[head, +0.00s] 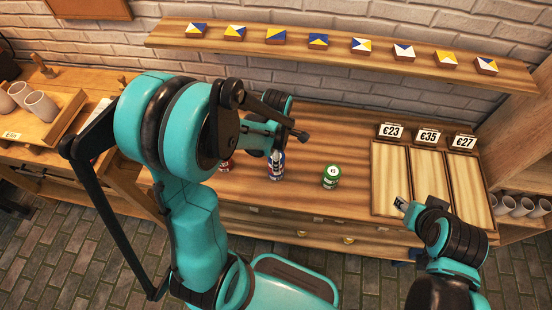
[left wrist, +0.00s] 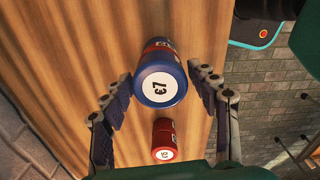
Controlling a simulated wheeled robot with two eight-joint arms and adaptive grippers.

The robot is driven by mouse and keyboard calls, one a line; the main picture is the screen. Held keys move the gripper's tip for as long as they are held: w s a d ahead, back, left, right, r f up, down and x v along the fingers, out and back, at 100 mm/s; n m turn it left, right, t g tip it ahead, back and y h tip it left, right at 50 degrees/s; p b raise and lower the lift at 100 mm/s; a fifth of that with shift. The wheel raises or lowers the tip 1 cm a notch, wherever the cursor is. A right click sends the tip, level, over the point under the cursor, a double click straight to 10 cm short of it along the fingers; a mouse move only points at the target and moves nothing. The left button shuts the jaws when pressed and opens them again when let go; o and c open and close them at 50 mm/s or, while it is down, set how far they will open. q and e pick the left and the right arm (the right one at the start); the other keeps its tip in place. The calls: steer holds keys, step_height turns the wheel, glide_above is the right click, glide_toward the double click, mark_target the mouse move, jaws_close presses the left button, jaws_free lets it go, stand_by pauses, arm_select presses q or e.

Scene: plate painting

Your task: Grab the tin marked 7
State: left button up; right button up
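The blue tin (left wrist: 158,86), with a white label reading 7 after a mark like a euro sign, stands on the wooden counter. In the head view this tin (head: 277,171) is partly hidden by my left gripper (head: 276,150). In the left wrist view the open fingers of my left gripper (left wrist: 162,74) lie on either side of the blue tin; contact is not clear. A red tin (left wrist: 163,139) with a white label, too small to read surely, stands beside it. My right gripper (head: 402,204) is at the counter's front right; its opening is unclear.
A green tin (head: 331,177) stands right of the blue one. A three-lane wooden tray (head: 375,178) with price signs (head: 428,136) lies at the right. A shelf (head: 340,51) with several painted tiles runs above. Counter between green tin and tray is clear.

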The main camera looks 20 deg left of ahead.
arm_select(q)
steer(key=c, duration=0.7)
